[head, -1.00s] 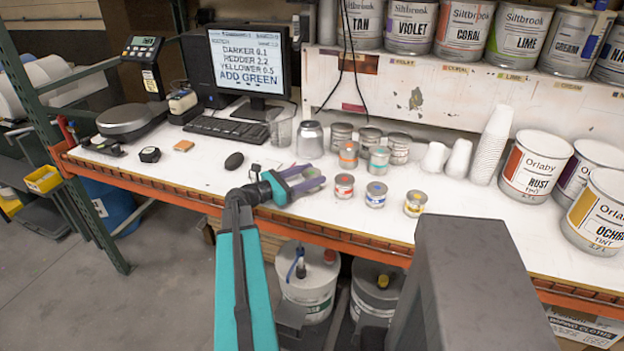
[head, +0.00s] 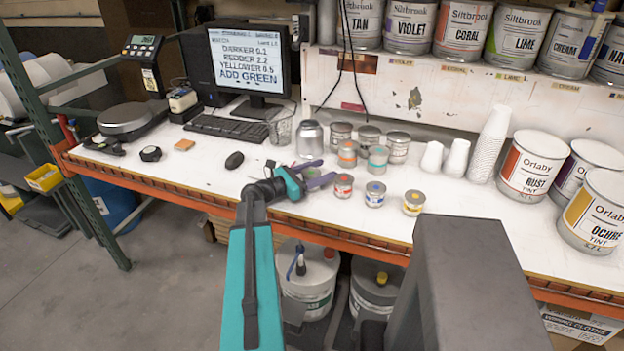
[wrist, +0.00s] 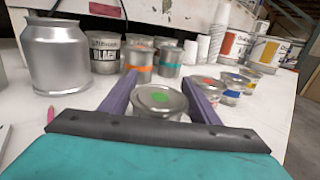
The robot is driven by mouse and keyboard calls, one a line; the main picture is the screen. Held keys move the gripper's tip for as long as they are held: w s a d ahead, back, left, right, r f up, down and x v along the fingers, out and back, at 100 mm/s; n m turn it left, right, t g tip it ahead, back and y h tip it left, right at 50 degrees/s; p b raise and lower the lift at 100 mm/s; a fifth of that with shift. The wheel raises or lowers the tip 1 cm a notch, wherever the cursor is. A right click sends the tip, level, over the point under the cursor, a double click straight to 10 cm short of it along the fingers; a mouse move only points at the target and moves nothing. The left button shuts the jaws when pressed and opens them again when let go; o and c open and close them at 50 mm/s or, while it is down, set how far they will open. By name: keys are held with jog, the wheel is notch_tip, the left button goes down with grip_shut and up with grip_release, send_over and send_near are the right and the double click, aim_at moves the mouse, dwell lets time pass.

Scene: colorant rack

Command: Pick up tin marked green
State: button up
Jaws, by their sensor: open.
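A small metal tin with a green dot on its lid (wrist: 160,98) stands upright in the wrist view, between the two purple fingers of my gripper (wrist: 158,88). The fingers are open, one on each side of it, and its lower part is hidden by the gripper's front bar. I cannot tell whether either finger touches it. In the head view my gripper (head: 318,172) is low over the bench, and I cannot make out the green tin there. Tins marked red (head: 343,186), blue (head: 375,194) and yellow (head: 413,202) stand to the right.
An orange-banded tin (head: 347,154) and a teal-banded tin (head: 377,159) stand behind. A bare silver canister (head: 310,140) and several grey tins are further back. A mouse (head: 234,160) lies left. The monitor (head: 247,57) reads ADD GREEN. Large paint cans (head: 535,165) stand right.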

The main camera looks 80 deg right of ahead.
jog(key=c, duration=0.8)
jog(key=shift+r, duration=0.15)
